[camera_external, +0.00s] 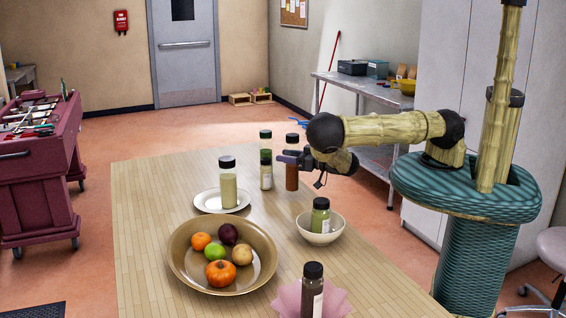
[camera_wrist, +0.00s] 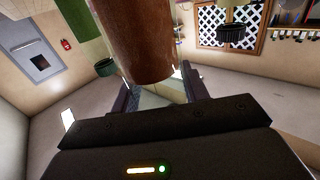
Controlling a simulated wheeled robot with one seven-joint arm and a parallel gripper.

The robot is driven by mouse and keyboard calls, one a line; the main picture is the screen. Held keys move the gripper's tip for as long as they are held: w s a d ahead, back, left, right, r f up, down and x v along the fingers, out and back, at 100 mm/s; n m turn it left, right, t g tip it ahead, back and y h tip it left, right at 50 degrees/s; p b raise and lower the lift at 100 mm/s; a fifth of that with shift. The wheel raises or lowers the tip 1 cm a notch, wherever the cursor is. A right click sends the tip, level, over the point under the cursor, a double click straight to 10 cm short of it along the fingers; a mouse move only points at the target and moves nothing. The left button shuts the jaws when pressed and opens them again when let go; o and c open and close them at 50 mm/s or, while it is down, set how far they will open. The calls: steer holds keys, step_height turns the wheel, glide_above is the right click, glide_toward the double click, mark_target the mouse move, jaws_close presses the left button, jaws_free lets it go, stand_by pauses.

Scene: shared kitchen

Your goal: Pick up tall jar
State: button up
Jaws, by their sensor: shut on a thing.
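A tall jar (camera_external: 292,176) with reddish-brown contents and a dark lid stands upright near the far right of the wooden table. In the wrist view the brown jar (camera_wrist: 146,45) fills the upper middle, between the fingers. My gripper (camera_external: 287,158) reaches it from the right and is shut on its body, below the lid. The fingers also show in the wrist view (camera_wrist: 158,90). I cannot tell whether the jar's base touches the table.
A pale jar (camera_external: 228,188) is on a white plate (camera_external: 207,205). A fruit bowl (camera_external: 182,270) and dark jar (camera_external: 312,285) are nearer. The table's left side is clear.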

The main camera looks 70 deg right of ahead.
mark_target(287, 136)
step_height(287, 136, up, 7)
steer(key=shift+r+b, duration=0.15)
steer(key=shift+b, duration=0.2)
stand_by(0.7)
steer(key=w+f, duration=0.3)
steer(key=f, duration=0.2)
steer(key=shift+w+d+f, duration=0.2)
steer(key=shift+f, duration=0.1)
